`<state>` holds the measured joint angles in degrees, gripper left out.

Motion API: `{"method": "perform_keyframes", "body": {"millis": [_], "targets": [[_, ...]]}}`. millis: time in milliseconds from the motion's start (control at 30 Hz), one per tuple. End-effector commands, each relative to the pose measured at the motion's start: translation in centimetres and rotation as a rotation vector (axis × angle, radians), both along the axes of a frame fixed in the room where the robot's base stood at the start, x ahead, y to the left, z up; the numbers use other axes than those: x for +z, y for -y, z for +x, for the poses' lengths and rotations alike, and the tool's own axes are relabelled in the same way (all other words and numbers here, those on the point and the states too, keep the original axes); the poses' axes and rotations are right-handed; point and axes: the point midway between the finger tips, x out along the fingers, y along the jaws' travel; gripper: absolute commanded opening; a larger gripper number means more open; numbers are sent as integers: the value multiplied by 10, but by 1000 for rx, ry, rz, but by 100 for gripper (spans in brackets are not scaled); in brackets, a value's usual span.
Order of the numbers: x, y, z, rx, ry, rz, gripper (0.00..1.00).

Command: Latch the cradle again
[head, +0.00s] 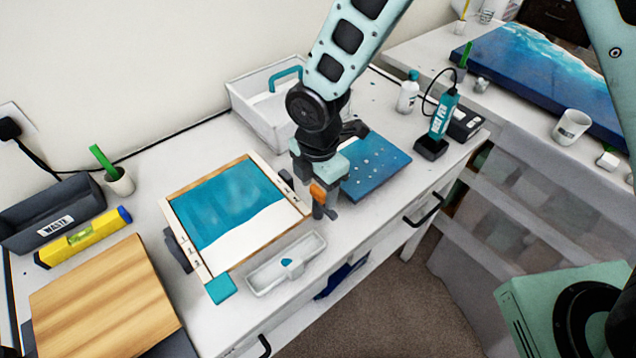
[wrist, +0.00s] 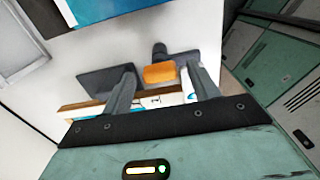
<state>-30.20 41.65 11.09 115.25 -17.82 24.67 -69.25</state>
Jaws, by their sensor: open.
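The cradle (head: 187,242) is a wood-edged frame with pale side rails, left of centre on the bench in the head view. It holds a teal and white poured panel (head: 232,205). The orange latch handle (head: 317,193) is by the cradle's right side; it also shows in the wrist view (wrist: 159,73). My gripper (head: 323,207) is open and points down at the handle. In the wrist view the orange handle appears between the two fingertips, with no clear contact. My gripper hides part of the latch, so I cannot tell how it is set.
A white tray (head: 310,251) lies in front of the cradle. A blue speckled board (head: 384,172) lies behind my gripper. A white bin (head: 246,101) stands at the back. A teal handheld tool (head: 442,115) stands right. The left side holds a yellow level (head: 85,238) and wooden board (head: 105,300).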

Motion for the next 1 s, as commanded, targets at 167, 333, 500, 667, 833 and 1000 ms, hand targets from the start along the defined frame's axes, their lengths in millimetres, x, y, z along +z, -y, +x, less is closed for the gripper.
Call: {"method": "perform_keyframes", "body": {"millis": [167,333,500,667,833,1000], "targets": [[0,0,0,0,0,0,46],[0,0,0,0,0,0,15],[0,0,0,-7,0,0,15],[0,0,0,-47,0,0,15],[0,0,0,-140,0,0,15],[-1,-1,0,-280,1,1,15]]}}
